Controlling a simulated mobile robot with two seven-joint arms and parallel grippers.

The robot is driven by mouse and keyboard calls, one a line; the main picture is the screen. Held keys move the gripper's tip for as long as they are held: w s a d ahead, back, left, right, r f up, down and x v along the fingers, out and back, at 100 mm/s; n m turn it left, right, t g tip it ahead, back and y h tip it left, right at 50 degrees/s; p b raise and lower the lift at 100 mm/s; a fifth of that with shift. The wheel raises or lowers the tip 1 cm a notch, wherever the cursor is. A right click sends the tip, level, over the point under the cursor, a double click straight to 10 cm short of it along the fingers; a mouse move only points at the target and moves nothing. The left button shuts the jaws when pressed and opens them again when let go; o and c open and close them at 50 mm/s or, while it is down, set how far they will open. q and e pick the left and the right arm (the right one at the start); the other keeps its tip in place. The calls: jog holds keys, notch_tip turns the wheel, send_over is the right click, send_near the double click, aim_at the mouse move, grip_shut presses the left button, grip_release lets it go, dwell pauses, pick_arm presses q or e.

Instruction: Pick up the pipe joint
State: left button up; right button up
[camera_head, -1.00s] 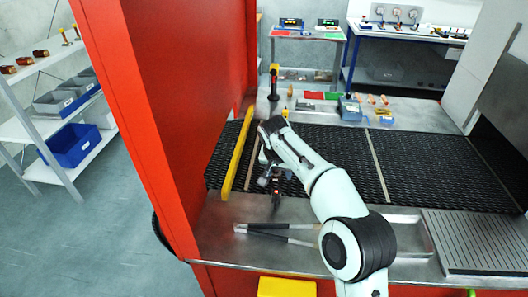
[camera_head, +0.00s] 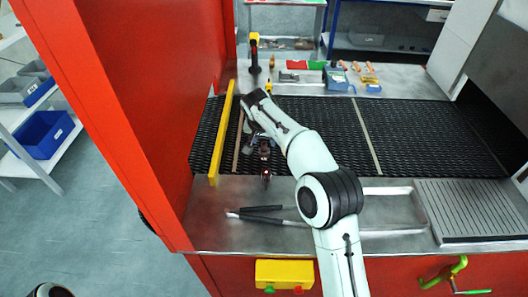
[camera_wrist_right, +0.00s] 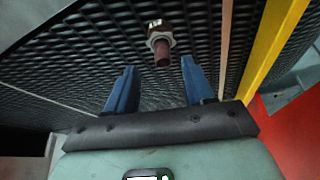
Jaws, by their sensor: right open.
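The pipe joint (camera_wrist_right: 161,45) is a short, dark reddish-brown pipe piece with a lighter metal nut-like collar. It lies on the black mesh belt in the right wrist view, ahead of and roughly centred between my fingers. My right gripper (camera_wrist_right: 158,66) is open, with its two blue fingers apart on either side of the line to the joint and nothing held between them. I cannot make out the pipe joint clearly there. My left gripper is not in view.
A yellow rail (camera_head: 222,135) borders the mesh belt (camera_head: 420,130) on the left, beside a red wall (camera_head: 140,90). Two dark rods (camera_head: 262,213) lie on the metal front ledge. Tools and a blue box (camera_head: 336,78) sit behind the belt. The belt's right side is clear.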

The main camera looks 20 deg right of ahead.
jog(key=x, duration=0.5)
jog(key=shift+w+r, duration=0.1)
jog(key=shift+w, duration=0.2)
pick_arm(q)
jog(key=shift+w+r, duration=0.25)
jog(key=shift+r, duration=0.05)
pick_arm(e)
jog(key=shift+s, duration=0.1)
grip_shut()
jog(key=shift+r, duration=0.1)
notch_tip(320, 180, up, 12)
jog(key=p, duration=0.3)
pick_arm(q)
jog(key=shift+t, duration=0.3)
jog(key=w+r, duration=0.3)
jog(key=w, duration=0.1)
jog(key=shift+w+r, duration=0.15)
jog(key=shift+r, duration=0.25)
pick_arm(e)
notch_tip(320, 180, up, 8)
send_over(264, 143)
